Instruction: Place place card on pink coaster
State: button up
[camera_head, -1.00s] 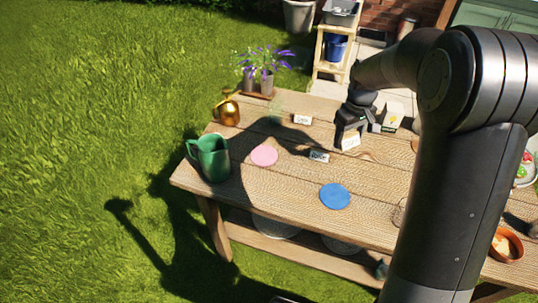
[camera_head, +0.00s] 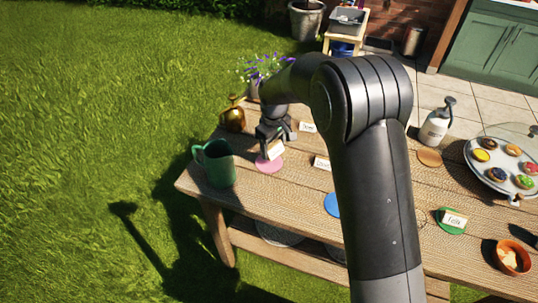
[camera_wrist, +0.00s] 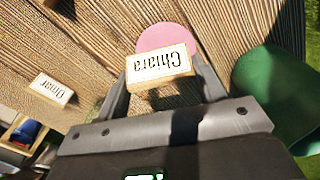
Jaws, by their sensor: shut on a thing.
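My gripper (camera_head: 272,144) is shut on a white place card (camera_head: 276,152), held between its two fingers. In the wrist view the card (camera_wrist: 160,66) reads "Chiara" and appears upside down. The pink coaster (camera_head: 269,167) lies on the wooden table near its left end. In the wrist view the pink coaster (camera_wrist: 167,37) shows just beyond the card, which overlaps its near part. The card is over or at the coaster's edge; I cannot tell whether it touches.
A green pitcher (camera_head: 215,164) stands close left of the coaster, with a golden watering can (camera_head: 232,119) behind. Other place cards (camera_head: 308,127) (camera_head: 322,163) stand to the right. A blue coaster (camera_head: 331,204) is partly hidden by my arm. A tray (camera_head: 484,166) is far right.

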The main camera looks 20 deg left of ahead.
aim_at(269, 162)
jog(key=shift+a+f, duration=0.45)
jog(key=shift+a, duration=0.25)
jog(key=shift+f, duration=1.95)
jog(key=shift+f, duration=0.15)
jog(key=o, duration=1)
